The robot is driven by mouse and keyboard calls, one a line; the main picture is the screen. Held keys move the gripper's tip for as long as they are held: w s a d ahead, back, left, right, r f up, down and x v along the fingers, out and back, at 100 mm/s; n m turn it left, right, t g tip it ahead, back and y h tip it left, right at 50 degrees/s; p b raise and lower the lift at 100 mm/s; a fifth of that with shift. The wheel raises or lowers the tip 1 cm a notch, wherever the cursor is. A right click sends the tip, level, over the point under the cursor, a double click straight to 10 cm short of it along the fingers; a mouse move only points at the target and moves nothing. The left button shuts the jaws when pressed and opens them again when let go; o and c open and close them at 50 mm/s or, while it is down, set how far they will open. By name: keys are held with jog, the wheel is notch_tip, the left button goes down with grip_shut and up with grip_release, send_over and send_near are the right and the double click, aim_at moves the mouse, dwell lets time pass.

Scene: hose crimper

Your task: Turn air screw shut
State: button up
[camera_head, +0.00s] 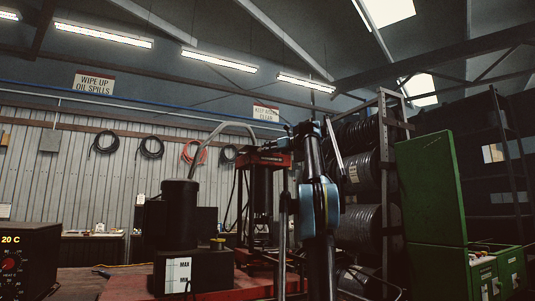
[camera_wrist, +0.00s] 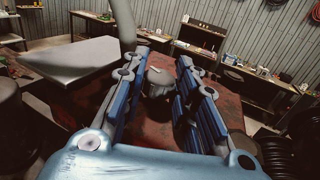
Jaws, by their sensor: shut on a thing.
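My gripper (camera_wrist: 162,58) has its two blue fingers on either side of a small grey round part with a pale bar on top, which looks like the air screw (camera_wrist: 158,78). It is shut on this part, though the exact contact is hard to see. A worn red surface lies below it. In the head view my gripper (camera_head: 268,147) is at the red top of the press (camera_head: 270,160). The screw cannot be made out there.
A pale hose (camera_head: 213,133) arches from the dark cylinder (camera_head: 180,205) toward the press top. A hose-reel rack (camera_head: 388,190) and green cabinet (camera_head: 432,190) stand right.

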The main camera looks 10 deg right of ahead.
jog(key=shift+w+d+n+g+y, duration=0.15)
jog(key=shift+n+g+y, duration=0.45)
jog(key=shift+y, duration=0.1)
jog(key=shift+g, duration=0.3)
jog(key=o, duration=1)
jog(key=shift+o, duration=0.2)
jog(key=shift+m+t+h, duration=0.5)
jog(key=shift+t+h, duration=0.1)
jog(key=shift+t, duration=0.2)
